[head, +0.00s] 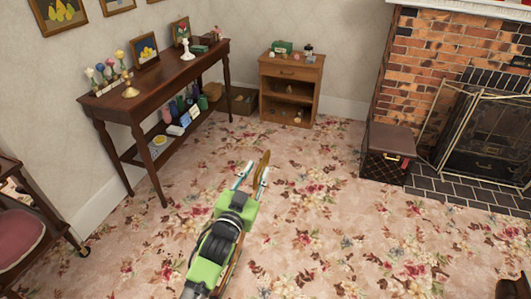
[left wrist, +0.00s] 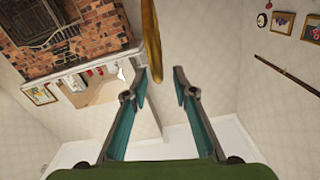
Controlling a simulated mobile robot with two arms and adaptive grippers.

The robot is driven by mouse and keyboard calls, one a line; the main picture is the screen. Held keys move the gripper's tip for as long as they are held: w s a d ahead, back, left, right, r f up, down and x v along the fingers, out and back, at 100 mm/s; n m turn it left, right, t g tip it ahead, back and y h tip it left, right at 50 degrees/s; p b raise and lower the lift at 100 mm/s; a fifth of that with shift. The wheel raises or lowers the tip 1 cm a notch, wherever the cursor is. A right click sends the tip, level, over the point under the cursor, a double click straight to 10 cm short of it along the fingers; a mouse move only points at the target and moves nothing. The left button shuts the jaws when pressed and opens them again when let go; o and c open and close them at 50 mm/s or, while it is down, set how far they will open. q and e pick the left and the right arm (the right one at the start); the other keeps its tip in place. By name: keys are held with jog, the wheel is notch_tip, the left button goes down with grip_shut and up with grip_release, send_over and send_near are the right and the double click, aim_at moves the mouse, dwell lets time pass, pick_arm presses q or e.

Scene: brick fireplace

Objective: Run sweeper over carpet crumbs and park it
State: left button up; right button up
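My left gripper (head: 250,178) reaches out over the carpet from the bottom of the head view. It is open, with its two teal fingers apart; it also shows in the left wrist view (left wrist: 160,75). A slim golden-brown wooden piece (head: 263,165), likely the sweeper's handle, lies by the fingertips. In the left wrist view this piece (left wrist: 151,38) ends in the gap, nearer the left-hand finger; I cannot tell whether it touches. The sweeper's body is not seen. The floral carpet (head: 330,215) fills the floor; crumbs cannot be told from its pattern. My right gripper is out of view.
A dark console table (head: 205,62) stands along the left wall, a small wooden cabinet (head: 292,72) at the back. A brown box (head: 388,150) sits beside the fireplace screen (head: 485,140). A pink-seated chair (head: 18,235) is at left. Open carpet lies centre and right.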

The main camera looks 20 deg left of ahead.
aim_at(266, 153)
pick_arm(q)
jog(key=w, duration=0.8)
jog(key=shift+w+d+f, duration=0.1)
jog(key=shift+w+d, duration=0.15)
jog(key=shift+w, duration=0.15)
grip_shut()
